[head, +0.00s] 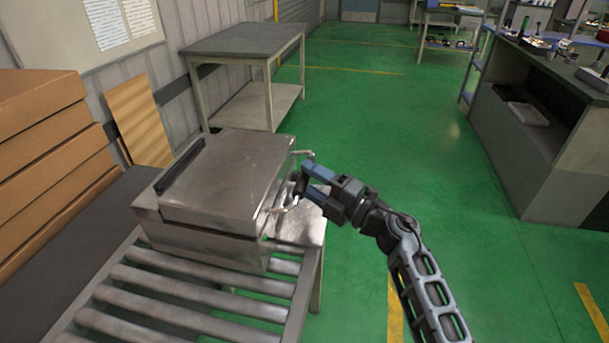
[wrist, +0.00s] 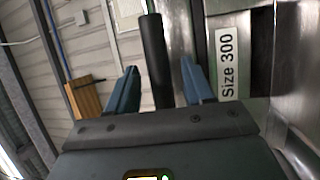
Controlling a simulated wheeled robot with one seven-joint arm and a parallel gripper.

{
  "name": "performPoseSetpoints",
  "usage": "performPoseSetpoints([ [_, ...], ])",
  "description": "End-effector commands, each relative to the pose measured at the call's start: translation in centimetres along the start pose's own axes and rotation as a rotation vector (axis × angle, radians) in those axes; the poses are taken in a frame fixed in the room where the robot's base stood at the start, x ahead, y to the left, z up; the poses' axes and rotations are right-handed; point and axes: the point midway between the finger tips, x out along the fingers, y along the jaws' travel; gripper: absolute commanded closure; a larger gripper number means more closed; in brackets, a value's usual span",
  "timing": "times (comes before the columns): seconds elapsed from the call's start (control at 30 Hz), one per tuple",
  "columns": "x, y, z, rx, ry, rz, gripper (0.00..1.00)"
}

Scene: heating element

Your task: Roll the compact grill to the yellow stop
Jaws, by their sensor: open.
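The compact grill (head: 225,180) is a boxy metal unit with a closed lid and a long black strip on its left top edge. It sits on the roller conveyor (head: 95,320). In the head view my gripper (head: 309,182) is at the grill's right side, by its metal side brackets. In the wrist view my gripper (wrist: 159,75) is open, with a dark round bar (wrist: 153,45) standing between its blue fingers. I cannot tell whether they touch. I cannot make out the yellow stop.
A grey table (head: 245,42) stands behind the grill. Stacked cardboard boxes (head: 45,140) are at the left. A workbench (head: 545,125) with tools stands at the right. The green floor (head: 400,120) between is clear.

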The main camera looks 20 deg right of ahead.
Motion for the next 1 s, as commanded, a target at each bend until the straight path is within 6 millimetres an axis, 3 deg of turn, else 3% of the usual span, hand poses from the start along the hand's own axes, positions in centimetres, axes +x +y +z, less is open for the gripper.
performPoseSetpoints([
  [0.2,1.6,0.0,-0.1,0.0,0.001,0.0,0.48],
  [0.47,1.6,0.0,-0.1,0.0,0.0,0.0,0.48],
  [1.0,1.6,0.0,-0.1,0.001,0.0,0.0,1.0],
])
